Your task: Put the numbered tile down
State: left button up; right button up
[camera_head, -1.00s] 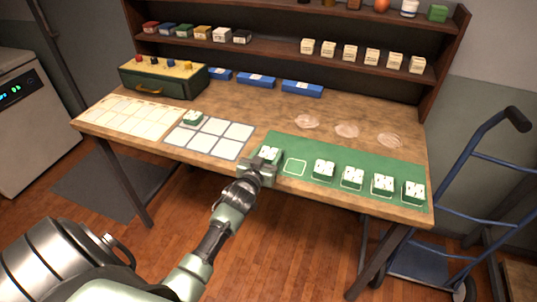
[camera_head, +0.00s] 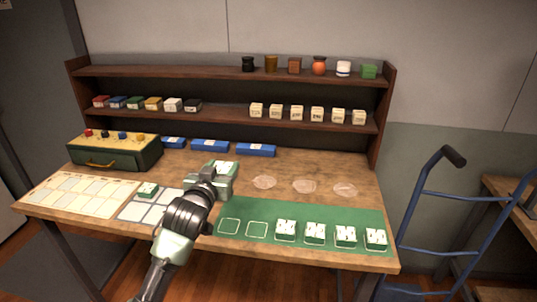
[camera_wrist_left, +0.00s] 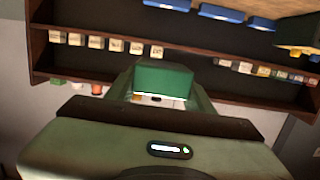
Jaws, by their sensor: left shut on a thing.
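My left gripper (camera_head: 214,178) is shut on a numbered tile (camera_head: 224,165), a green block with a white face, held above the table behind the white-celled grid (camera_head: 133,216). In the left wrist view the tile's green body (camera_wrist_left: 163,77) sits between the fingers; its number cannot be read. The grid is partly hidden by my arm. Another tile (camera_head: 147,189) lies at its back left. The green mat (camera_head: 335,213) has two empty outlines at its left and several tiles (camera_head: 316,233) in a row to the right. My right gripper is not in view.
Three clear round dishes (camera_head: 304,186) lie behind the mat. A pale chart (camera_head: 80,195) and a green drawer box (camera_head: 114,153) are at the left. Blue trays (camera_head: 210,146) stand below the loaded shelves (camera_head: 230,111). A blue hand truck (camera_head: 430,225) stands at the right.

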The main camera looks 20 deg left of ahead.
pick_arm(q)
jog(key=s+d+f+m+h, duration=0.1)
jog(key=s+d+f, duration=0.1)
jog(key=s+d, duration=0.6)
jog(key=s+d+f+m+h, duration=0.1)
jog(key=s+d+f+h, duration=0.1)
jog(key=s+d, duration=0.6)
jog(key=d, duration=0.3)
jog(key=shift+s+m+t+h, duration=0.25)
jog(key=shift+m+t+h, duration=0.05)
jog(key=shift+f, duration=0.1)
